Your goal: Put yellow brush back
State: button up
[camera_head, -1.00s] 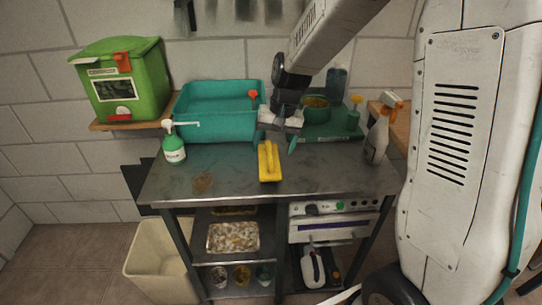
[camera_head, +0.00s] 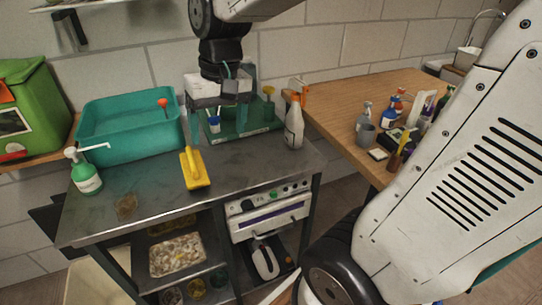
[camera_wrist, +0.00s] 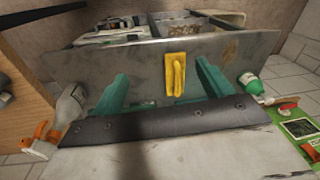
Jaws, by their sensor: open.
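The yellow brush (camera_head: 195,170) lies on the metal table (camera_head: 240,170), near its middle, with its handle on top. It also shows in the wrist view (camera_wrist: 176,74), between and beyond the two green fingers. My gripper (camera_head: 228,112) is open and empty.
A teal tub (camera_head: 130,130) and a green pump bottle (camera_head: 84,172) stand left of the brush. A white spray bottle (camera_head: 294,124) stands at the right. A green tray (camera_head: 240,135) sits at the back. A brown patch (camera_head: 126,206) lies front left. A wooden counter (camera_head: 345,110) adjoins at right.

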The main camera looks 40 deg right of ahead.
jog(key=s+d+n+h, duration=0.1)
jog(key=s, duration=1.4)
jog(key=shift+n, duration=0.4)
jog(key=shift+s, duration=0.1)
